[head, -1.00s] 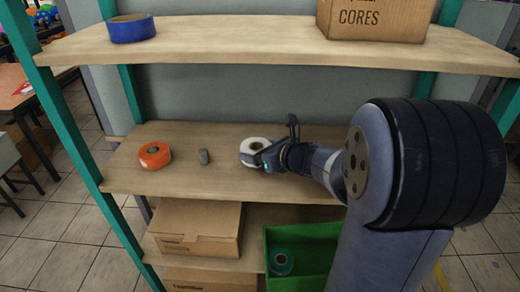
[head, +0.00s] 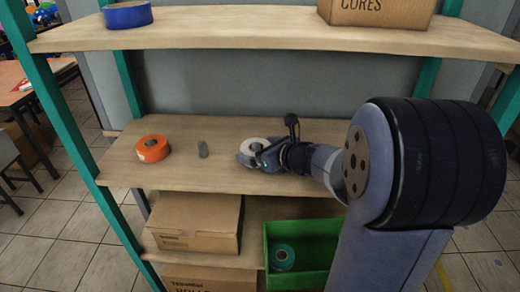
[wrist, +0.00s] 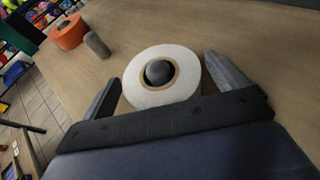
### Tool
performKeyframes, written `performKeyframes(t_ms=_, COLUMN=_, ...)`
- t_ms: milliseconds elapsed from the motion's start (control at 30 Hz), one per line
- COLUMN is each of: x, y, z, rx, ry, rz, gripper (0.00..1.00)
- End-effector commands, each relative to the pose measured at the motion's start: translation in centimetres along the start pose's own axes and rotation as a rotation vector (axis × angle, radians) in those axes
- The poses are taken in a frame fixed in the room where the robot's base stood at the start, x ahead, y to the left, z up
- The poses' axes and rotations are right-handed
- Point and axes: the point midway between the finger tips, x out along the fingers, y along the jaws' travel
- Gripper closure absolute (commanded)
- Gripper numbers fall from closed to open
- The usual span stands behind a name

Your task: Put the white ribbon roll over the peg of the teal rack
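The white ribbon roll (head: 246,156) is on the middle shelf of the teal rack (head: 62,115). In the wrist view, the white roll (wrist: 134,81) looks flat, and the dark rounded top of a peg (wrist: 158,72) shows inside its hole, so the roll sits around that peg. My gripper (wrist: 164,75) is open, with one finger on each side of the roll. The left finger is very close to the roll; I cannot tell whether it touches. A gap shows at the right finger. In the head view, my gripper (head: 258,158) partly covers the roll.
A bare grey peg (head: 203,150) stands left of the white roll, and an orange roll (head: 152,148) is farther left. A blue roll (head: 128,14) and a carton (head: 376,10) are on the upper shelf. Below are cardboard boxes (head: 195,222) and a green bin (head: 305,230) with a teal roll (head: 282,257).

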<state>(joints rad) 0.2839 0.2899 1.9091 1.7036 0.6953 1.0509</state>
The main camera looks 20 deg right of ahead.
Motion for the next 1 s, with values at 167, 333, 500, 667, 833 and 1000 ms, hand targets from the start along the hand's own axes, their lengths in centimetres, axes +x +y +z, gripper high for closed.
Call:
performKeyframes(t_ms=167, x=0.0, y=0.0, z=0.0, rx=0.0, ry=0.0, rz=0.0, gripper=0.0)
performKeyframes(t_ms=333, x=-0.2, y=0.0, z=0.0, rx=0.0, ry=0.0, rz=-0.001, gripper=0.0)
performKeyframes(t_ms=500, x=-2.2, y=-0.1, z=0.1, rx=0.0, ry=-0.001, rz=-0.004, gripper=0.0)
performKeyframes(t_ms=667, x=-5.5, y=-0.1, z=0.1, rx=-0.001, ry=-0.002, rz=-0.007, gripper=0.0)
performKeyframes(t_ms=833, x=-8.6, y=-0.1, z=0.1, rx=-0.001, ry=-0.001, rz=-0.006, gripper=0.0)
performKeyframes(t_ms=1000, x=-10.3, y=-0.1, z=0.1, rx=0.0, ry=-0.001, rz=-0.002, gripper=0.0)
